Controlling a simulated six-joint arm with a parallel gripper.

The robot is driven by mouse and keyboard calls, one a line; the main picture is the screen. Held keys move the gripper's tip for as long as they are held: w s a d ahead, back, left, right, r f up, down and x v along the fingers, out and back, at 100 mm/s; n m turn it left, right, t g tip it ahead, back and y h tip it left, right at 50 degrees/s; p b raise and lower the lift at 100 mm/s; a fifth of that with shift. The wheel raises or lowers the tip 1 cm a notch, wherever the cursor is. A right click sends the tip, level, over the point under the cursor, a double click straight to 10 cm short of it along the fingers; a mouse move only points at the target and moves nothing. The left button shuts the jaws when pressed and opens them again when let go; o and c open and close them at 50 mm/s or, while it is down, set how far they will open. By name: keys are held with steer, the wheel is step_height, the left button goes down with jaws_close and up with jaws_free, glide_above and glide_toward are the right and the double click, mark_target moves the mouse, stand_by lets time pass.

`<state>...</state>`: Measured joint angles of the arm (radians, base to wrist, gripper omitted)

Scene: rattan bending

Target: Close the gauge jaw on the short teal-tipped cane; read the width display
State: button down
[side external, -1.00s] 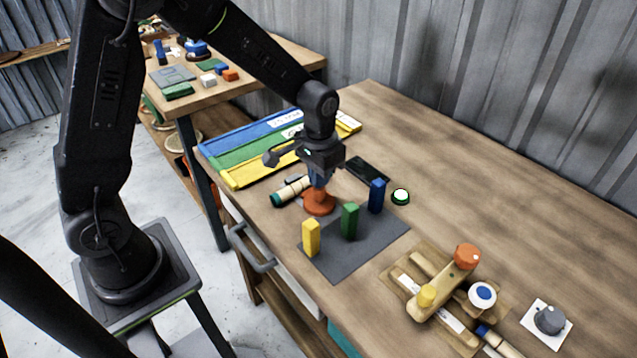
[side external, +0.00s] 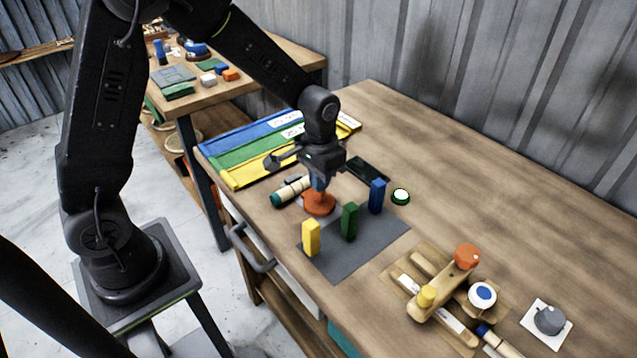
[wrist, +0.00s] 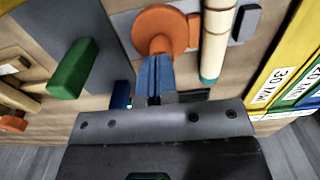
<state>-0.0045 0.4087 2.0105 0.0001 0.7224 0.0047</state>
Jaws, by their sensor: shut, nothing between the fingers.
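The short cane (side external: 291,191) is pale with a teal tip and lies on the bench beside an orange round piece (side external: 320,208). In the wrist view the cane (wrist: 217,32) rests against a small orange block (wrist: 193,32), with a dark grey block (wrist: 246,24) on its other side. My gripper (side external: 319,190) points down at the orange round piece. A black flat panel (side external: 368,169) lies behind; no reading is legible.
Yellow (side external: 311,238), green (side external: 350,221) and blue (side external: 377,196) upright blocks stand close by on a grey mat (side external: 345,262). A green-rimmed white button (side external: 400,196) is to the right. A wooden jig (side external: 440,285) stands at front right. The bench's back right is clear.

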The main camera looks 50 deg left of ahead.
steer(key=shift+a+f, duration=0.15)
steer(key=shift+a, duration=0.15)
stand_by(0.7)
steer(key=shift+a, duration=0.45)
stand_by(0.6)
steer(key=shift+r, duration=3.7)
steer(key=s+d+r+t, duration=0.1)
steer(key=s+r+t, duration=0.1)
steer(key=s+r, duration=0.3)
steer(key=s+r+t, duration=0.3)
steer(key=s+r, duration=0.3)
steer(key=s, duration=0.7)
steer(key=shift+s+d+t, duration=0.15)
steer(key=shift+d+t, duration=0.15)
steer(key=shift+d, duration=0.05)
